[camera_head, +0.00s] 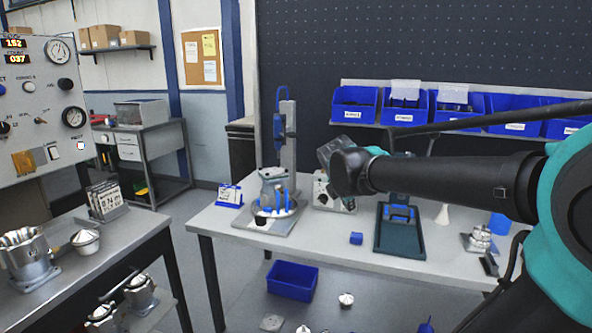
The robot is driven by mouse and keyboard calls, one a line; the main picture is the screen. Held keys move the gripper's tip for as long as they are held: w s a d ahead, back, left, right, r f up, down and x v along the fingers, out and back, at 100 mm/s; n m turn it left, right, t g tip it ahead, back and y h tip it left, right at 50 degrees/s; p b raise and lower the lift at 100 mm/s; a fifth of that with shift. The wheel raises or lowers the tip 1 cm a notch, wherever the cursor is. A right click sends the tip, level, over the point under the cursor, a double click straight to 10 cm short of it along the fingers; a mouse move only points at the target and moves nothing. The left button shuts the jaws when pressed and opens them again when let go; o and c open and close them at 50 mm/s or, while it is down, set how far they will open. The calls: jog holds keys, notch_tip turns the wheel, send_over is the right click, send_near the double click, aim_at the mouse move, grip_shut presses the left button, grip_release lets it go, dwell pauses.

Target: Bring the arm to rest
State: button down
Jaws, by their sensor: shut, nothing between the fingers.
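My arm (450,180) reaches in from the right edge, dark with teal joints, held above the workbench (330,243). Its end with my gripper (337,157) is at the middle of the view, over the back part of the bench. My gripper is shut and empty, and its fingertips are hard to make out. A grey machined housing (273,182) with blue pegs stands on a round fixture to its left, apart from it. A small control box (330,192) is below my gripper and partly hidden by it.
Blue bins (405,107) line the back shelf. A left bench (75,260) holds metal housings. A blue crate (292,280) is below the workbench. Floor shows between the benches.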

jog(key=s+d+f+m+g+y, duration=0.2)
jog(key=s+d+f+m+y, duration=0.1)
jog(key=s+f+m, duration=1.6)
notch_tip(320, 180, down, 3)
jog(key=m, duration=0.4)
jog(key=shift+s+d+f+g, duration=0.2)
jog(key=shift+s+g, duration=0.05)
jog(key=shift+g, duration=0.05)
